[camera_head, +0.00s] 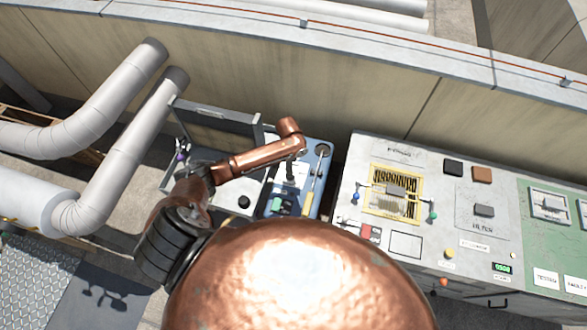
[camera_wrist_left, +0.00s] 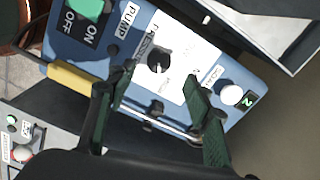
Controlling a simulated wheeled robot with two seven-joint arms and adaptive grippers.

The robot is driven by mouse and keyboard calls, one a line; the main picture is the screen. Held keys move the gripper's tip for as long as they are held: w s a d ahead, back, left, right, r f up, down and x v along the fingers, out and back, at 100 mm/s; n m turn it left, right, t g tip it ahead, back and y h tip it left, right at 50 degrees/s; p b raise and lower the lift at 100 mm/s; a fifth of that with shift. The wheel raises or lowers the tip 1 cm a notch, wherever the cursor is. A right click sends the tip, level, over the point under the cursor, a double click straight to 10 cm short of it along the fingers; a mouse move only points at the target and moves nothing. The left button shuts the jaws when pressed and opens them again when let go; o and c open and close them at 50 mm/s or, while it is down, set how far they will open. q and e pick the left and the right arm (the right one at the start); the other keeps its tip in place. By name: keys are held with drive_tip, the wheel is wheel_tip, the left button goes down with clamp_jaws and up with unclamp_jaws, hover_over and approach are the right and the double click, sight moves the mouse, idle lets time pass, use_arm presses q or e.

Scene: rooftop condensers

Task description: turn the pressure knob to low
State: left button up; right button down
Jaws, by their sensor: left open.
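The pressure knob (camera_wrist_left: 159,60) is a small black dial on a white label plate of the blue pump panel (camera_wrist_left: 122,64). It shows in the left wrist view, upper middle; its pointer setting is too small to read. My left gripper (camera_wrist_left: 160,95) is open, with its two dark green fingers apart on either side below the knob, and nothing between them is held. In the head view my copper left arm (camera_head: 258,158) reaches over the blue panel (camera_head: 312,165), and the knob is not made out there. My right gripper is not in view.
On the blue panel are a green ON/OFF pump switch (camera_wrist_left: 90,8), a yellow handle (camera_wrist_left: 72,78) and a white round button (camera_wrist_left: 232,94). A grey console (camera_head: 400,160) with switches stands to the right. A low wall (camera_head: 330,75) runs behind, and large pipes (camera_head: 120,75) lie left.

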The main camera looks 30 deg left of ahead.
use_arm(q)
drive_tip(key=shift+f, duration=0.4)
wheel_tip(320, 180, down, 6)
drive_tip(key=shift+d+r, duration=0.1)
drive_tip(key=shift+d, duration=0.05)
drive_tip(key=shift+f, duration=0.4)
drive_tip(key=shift+c, duration=0.2)
drive_tip(key=c, duration=1.1)
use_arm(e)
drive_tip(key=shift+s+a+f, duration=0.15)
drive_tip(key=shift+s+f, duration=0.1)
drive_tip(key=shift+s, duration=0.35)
